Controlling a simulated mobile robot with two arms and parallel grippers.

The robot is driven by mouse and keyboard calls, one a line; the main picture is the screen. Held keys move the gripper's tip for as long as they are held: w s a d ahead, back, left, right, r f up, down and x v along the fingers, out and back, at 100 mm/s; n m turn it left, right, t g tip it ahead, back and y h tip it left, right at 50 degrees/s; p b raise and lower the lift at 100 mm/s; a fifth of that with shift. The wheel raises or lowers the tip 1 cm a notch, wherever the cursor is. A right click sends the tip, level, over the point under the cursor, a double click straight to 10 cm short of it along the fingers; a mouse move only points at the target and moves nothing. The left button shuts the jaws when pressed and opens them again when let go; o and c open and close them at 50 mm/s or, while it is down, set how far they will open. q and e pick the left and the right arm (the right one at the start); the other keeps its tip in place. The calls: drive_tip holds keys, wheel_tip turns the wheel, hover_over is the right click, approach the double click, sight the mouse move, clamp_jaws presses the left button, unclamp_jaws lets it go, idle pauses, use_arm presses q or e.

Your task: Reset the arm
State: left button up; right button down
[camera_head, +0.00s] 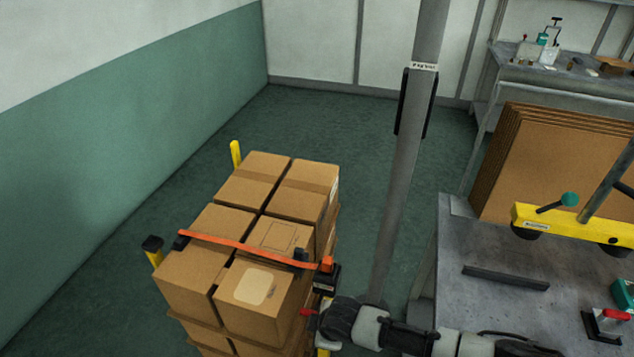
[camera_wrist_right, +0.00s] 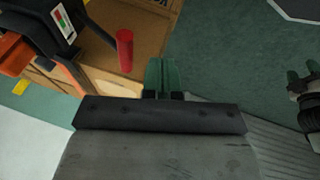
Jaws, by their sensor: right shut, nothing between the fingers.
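My right gripper (camera_head: 322,316) comes in from the bottom right, beside the near right corner of a stack of cardboard boxes (camera_head: 262,236). In the right wrist view its dark green fingers (camera_wrist_right: 163,76) are together with nothing seen between them. A black strap device (camera_head: 325,280) with an orange part on top sits at the stack's right side. In the wrist view the device (camera_wrist_right: 50,22) is at upper left, and a red handle (camera_wrist_right: 125,50) stands just left of the fingers, apart from them in the picture. My left gripper is not in view.
An orange strap (camera_head: 235,244) crosses the boxes. Yellow posts (camera_head: 236,153) stand by the stack. A grey pole (camera_head: 405,150) rises behind my gripper. Floor behind the stack is clear.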

drive_tip(key=s+d+f+m+b, duration=0.1)
drive_tip(key=s+d+f+m, duration=0.25)
drive_tip(key=f, duration=0.35)
drive_tip(key=s+d+f+m+h+b, duration=0.1)
drive_tip(key=s+d+f+m, duration=0.3)
drive_tip(key=f, duration=0.4)
drive_tip(key=s+d+f+m+b, duration=0.1)
drive_tip(key=s+d+f+m, duration=0.1)
drive_tip(key=s+d+f, duration=0.4)
drive_tip(key=s+d+f+m, duration=0.1)
drive_tip(key=s+d+f, duration=0.1)
drive_tip(key=s, duration=0.6)
drive_tip(key=s+d+f+m+g+h, duration=0.1)
drive_tip(key=s+d+f, duration=0.2)
drive_tip(key=s+f, duration=0.2)
drive_tip(key=s+d+f+m+g, duration=0.1)
drive_tip(key=s+d+f+m, duration=0.1)
drive_tip(key=s, duration=1)
drive_tip(key=shift+d+f+h+b, duration=0.4)
drive_tip(key=shift+d+f+b, duration=0.05)
drive_tip(key=shift+f, duration=0.3)
drive_tip(key=shift+w, duration=0.1)
